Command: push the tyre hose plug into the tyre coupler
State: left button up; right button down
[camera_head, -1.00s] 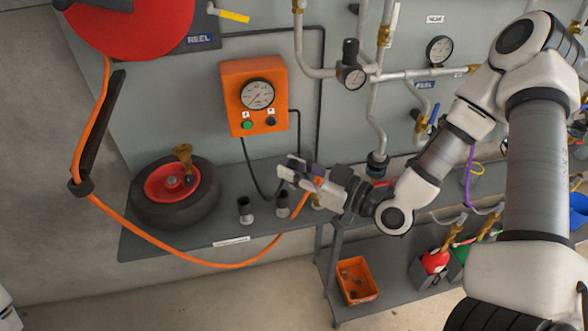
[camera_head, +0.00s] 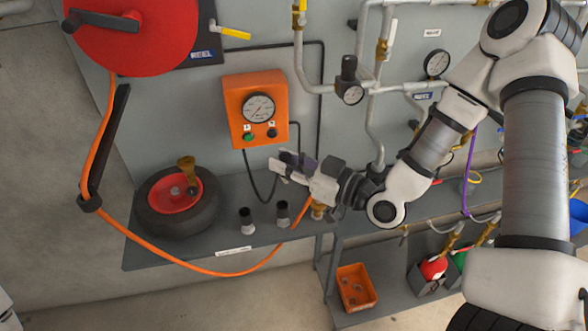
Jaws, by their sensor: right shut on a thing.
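My right gripper (camera_head: 283,167) is above the shelf, over two small dark-topped stands. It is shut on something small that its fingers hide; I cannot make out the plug. The orange hose (camera_head: 232,273) sags from the reel past the shelf's front and rises to just below my right wrist, where its end is hidden. A brass fitting (camera_head: 318,208) shows under the wrist; I cannot tell whether it is on the hose. My left gripper is out of view.
An orange gauge box (camera_head: 237,108) is on the wall behind the gripper, with a black cable looping down. The stands (camera_head: 247,226) and (camera_head: 283,215) are below the gripper. Pipes and valves fill the wall to the right. An orange bin (camera_head: 357,290) sits low.

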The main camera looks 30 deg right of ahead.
jog(key=s+a+b+x, duration=0.1)
jog(key=a+b+x, duration=0.1)
jog(key=x, duration=2.6)
jog(key=shift+w+a+b, duration=0.2)
jog(key=shift+a+b, duration=0.1)
jog(key=shift+b, duration=0.55)
jog(key=shift+s, duration=0.1)
jog(key=shift+f, duration=0.15)
jog(key=shift+f+b, duration=1.8)
jog(key=shift+f, duration=0.35)
jog(key=shift+f+b, duration=0.35)
jog(key=shift+b, duration=0.05)
jog(key=shift+f+b, duration=0.35)
jog(key=shift+f, duration=0.15)
